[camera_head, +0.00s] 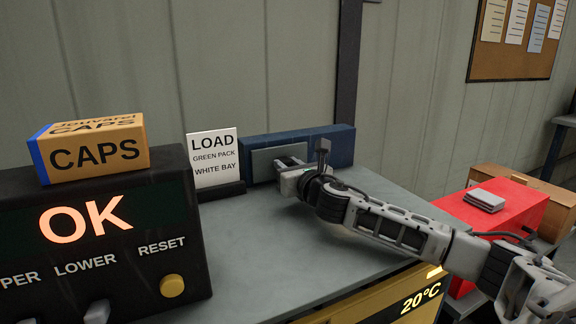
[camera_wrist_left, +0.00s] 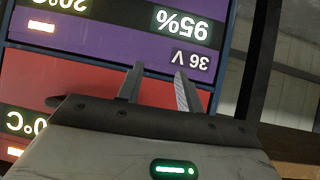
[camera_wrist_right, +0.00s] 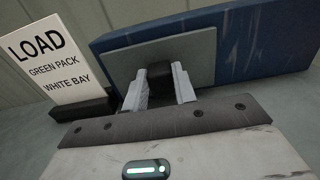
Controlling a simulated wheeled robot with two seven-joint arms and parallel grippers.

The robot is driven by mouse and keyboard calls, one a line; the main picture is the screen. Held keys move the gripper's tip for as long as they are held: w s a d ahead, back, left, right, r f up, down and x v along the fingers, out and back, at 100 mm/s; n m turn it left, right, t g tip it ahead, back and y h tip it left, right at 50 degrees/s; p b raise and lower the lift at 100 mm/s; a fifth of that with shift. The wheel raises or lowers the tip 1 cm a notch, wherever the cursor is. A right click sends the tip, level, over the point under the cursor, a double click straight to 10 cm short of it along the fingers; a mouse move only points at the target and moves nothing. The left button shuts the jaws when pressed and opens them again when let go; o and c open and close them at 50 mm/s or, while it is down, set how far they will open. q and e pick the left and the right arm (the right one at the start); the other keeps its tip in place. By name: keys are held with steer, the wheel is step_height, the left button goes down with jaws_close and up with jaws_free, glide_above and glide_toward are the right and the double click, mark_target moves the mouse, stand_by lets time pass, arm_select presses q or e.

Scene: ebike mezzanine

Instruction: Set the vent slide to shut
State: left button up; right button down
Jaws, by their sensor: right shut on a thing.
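The vent is a long blue housing (camera_head: 341,144) at the back of the grey worktop, with a grey slide plate (camera_head: 264,160) on its front at the left part. In the right wrist view, the slide plate (camera_wrist_right: 202,55) carries a dark knob (camera_wrist_right: 160,70), and the blue housing (camera_wrist_right: 265,38) extends to the right of it. My right gripper (camera_wrist_right: 160,82) has its fingers on both sides of the knob and is shut on it. In the head view my right gripper (camera_head: 285,170) partly hides the plate. My left gripper (camera_wrist_left: 157,76) is open and empty.
A LOAD sign (camera_head: 213,157) stands just left of the vent. A black console (camera_head: 150,215) with a CAPS box (camera_head: 95,147) on top is at left. A red box (camera_head: 510,205) is at right. The worktop (camera_head: 265,250) front is clear. My left gripper faces purple and red battery panels (camera_wrist_left: 120,35).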

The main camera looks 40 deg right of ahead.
steer(key=c, duration=1.1)
jaws_free()
steer(key=shift+w+a, duration=0.1)
steer(key=shift+a, duration=0.2)
steer(key=shift+d, duration=0.1)
steer(key=shift+s, duration=0.3)
steer(key=s+b, duration=0.1)
steer(key=s, duration=0.2)
steer(key=s+a+b, duration=0.1)
steer(key=s, duration=0.2)
steer(key=s+a+b, duration=0.1)
steer(key=s, duration=0.3)
steer(key=shift+s+a+f, duration=0.1)
steer(key=shift+a+f, duration=0.05)
steer(key=shift+f, duration=0.05)
steer(key=shift+s+r, duration=0.15)
steer(key=shift+s, duration=0.2)
steer(key=s, duration=0.3)
steer(key=shift+a+r, duration=0.1)
steer(key=shift+a, duration=0.3)
steer(key=shift+s, duration=0.5)
arm_select(q)
steer(key=shift+d+f, duration=0.25)
steer(key=shift+f, duration=0.4)
arm_select(e)
steer(key=shift+s, duration=0.1)
